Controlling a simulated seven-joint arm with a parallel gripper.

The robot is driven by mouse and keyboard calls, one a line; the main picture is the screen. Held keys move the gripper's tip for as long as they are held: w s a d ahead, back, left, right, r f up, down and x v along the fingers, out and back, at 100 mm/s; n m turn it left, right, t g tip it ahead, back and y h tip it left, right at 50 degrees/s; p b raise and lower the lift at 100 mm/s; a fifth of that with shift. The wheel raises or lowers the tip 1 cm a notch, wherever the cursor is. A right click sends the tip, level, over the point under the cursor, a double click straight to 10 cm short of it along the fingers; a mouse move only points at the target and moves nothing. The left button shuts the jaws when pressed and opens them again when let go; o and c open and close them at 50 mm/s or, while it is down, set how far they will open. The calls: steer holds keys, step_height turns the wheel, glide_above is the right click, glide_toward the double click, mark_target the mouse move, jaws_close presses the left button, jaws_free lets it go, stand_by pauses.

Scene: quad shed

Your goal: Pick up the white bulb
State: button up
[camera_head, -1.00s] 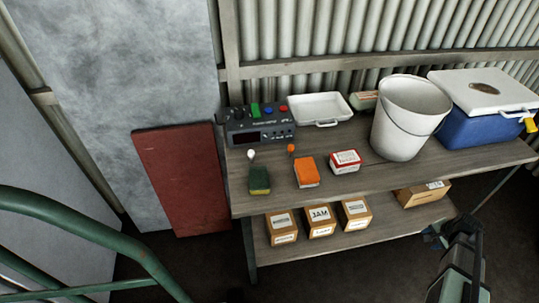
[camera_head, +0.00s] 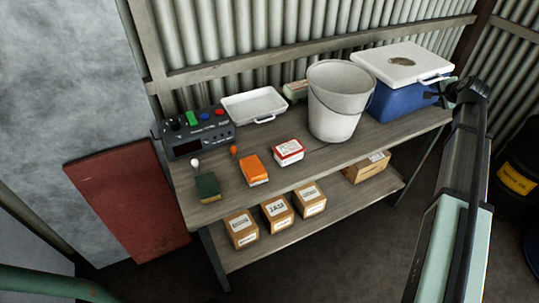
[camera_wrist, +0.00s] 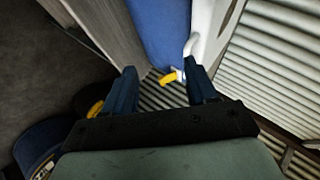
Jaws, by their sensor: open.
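The white bulb (camera_head: 195,163) is small and round. It is near the left end of the upper shelf in the head view, in front of the grey control box (camera_head: 197,132) and just behind a dark green sponge (camera_head: 208,188). The bulb is not in the wrist view. My gripper (camera_wrist: 164,85) shows in the wrist view with its two dark blue fingers apart and nothing between them. It is by the blue cooler (camera_wrist: 160,30), far to the right of the bulb.
An orange bulb (camera_head: 233,150), an orange block (camera_head: 254,170), a red and white box (camera_head: 288,151), a white tray (camera_head: 254,105) and a white bucket (camera_head: 335,115) share the shelf (camera_head: 330,160). Several cardboard boxes (camera_head: 277,212) sit below. A dark barrel (camera_head: 518,175) stands at right.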

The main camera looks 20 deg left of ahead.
steer(key=s+a+r+n+y, duration=0.1)
steer(key=a+r, duration=0.3)
steer(key=a, duration=0.7)
steer(key=s+a+r+n+y, duration=0.15)
steer(key=a+r, duration=0.35)
steer(key=a, duration=0.5)
steer(key=a+r+n+y, duration=0.15)
steer(key=a+r, duration=0.25)
steer(key=a, duration=0.7)
steer(key=s+a+f+n+g+y, duration=0.15)
steer(key=s+a+n, duration=0.3)
steer(key=a, duration=0.75)
steer(key=n+g+h, duration=0.7)
steer(key=n+g, duration=0.2)
steer(key=n, duration=1.3)
glide_above(194, 160)
step_height(194, 160, down, 16)
steer(key=f, duration=0.8)
steer(key=shift+s+a+f, duration=0.15)
steer(key=shift+s+a, duration=0.05)
steer(key=shift+a, duration=0.2)
steer(key=shift+w+d+f, duration=0.15)
steer(key=shift+d+f, duration=0.05)
steer(key=shift+f, duration=0.85)
steer(key=shift+w+d+f, duration=0.1)
steer(key=shift+d+f, duration=0.05)
steer(key=shift+f, duration=1.5)
steer(key=c, duration=0.9)
